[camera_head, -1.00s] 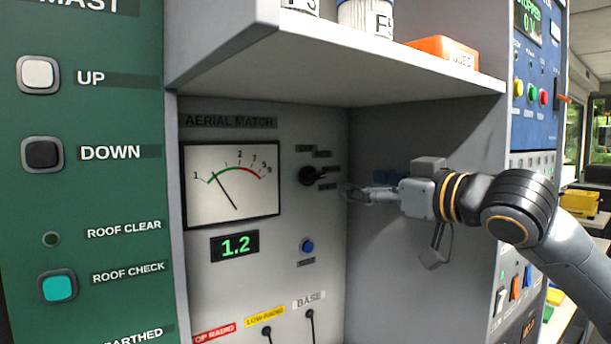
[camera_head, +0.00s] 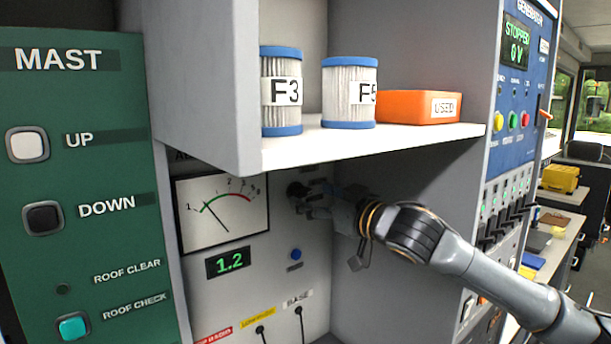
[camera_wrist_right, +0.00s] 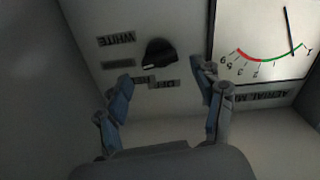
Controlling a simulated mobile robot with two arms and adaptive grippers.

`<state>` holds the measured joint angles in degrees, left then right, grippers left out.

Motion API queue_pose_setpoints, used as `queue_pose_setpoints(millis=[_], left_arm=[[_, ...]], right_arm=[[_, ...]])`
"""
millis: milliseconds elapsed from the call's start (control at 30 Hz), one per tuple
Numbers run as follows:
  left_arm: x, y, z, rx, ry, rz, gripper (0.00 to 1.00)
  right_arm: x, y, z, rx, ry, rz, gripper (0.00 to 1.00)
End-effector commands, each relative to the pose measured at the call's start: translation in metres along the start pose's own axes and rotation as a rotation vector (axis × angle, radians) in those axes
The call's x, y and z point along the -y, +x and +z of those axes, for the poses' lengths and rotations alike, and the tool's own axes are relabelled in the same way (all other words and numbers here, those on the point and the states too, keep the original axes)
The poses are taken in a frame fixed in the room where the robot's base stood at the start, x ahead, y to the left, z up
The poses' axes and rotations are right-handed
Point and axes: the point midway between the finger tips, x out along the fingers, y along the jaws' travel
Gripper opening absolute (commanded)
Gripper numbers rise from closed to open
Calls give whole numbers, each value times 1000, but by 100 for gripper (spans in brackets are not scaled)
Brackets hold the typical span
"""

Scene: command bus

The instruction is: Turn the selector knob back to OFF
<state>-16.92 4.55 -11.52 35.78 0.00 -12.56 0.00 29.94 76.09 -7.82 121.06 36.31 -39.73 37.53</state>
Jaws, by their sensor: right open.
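The black selector knob (camera_head: 296,189) is on the grey panel under the shelf, right of the meter. It also shows in the right wrist view (camera_wrist_right: 160,52), turned over in that picture, with labels around it that include WHITE (camera_wrist_right: 116,39) and OFF (camera_wrist_right: 163,84). A pale mark shows on the knob's lower left edge there; which label it points at I cannot tell for sure. My right gripper (camera_head: 312,206) is at the knob from the right. In the wrist view its fingers (camera_wrist_right: 163,84) are apart, one to each side of the knob, with nothing between them. My left gripper is out of view.
The AERIAL MATCH meter (camera_head: 222,212) and a 1.2 display (camera_head: 228,262) are left of the knob. A blue button (camera_head: 296,254) is below. The shelf (camera_head: 370,142) overhangs, carrying two filters (camera_head: 349,95) and an orange tray (camera_head: 415,106). A side wall stands close on the right.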

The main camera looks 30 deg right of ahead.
Motion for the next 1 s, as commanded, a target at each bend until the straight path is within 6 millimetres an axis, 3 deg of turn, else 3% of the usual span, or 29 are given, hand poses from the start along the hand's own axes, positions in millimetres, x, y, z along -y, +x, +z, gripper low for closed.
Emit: queue_pose_setpoints(millis=[33,300,633,900,1000], left_arm=[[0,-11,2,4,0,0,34],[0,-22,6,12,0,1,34],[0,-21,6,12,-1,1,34],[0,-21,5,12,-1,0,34],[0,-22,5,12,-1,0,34]], right_arm=[[1,6,-7,-3,2,-3,68],[1,30,-2,0,-1,-2,68],[1,33,0,0,-4,-1,68],[1,33,0,1,-3,-1,14],[1,33,0,1,-4,-1,14]])
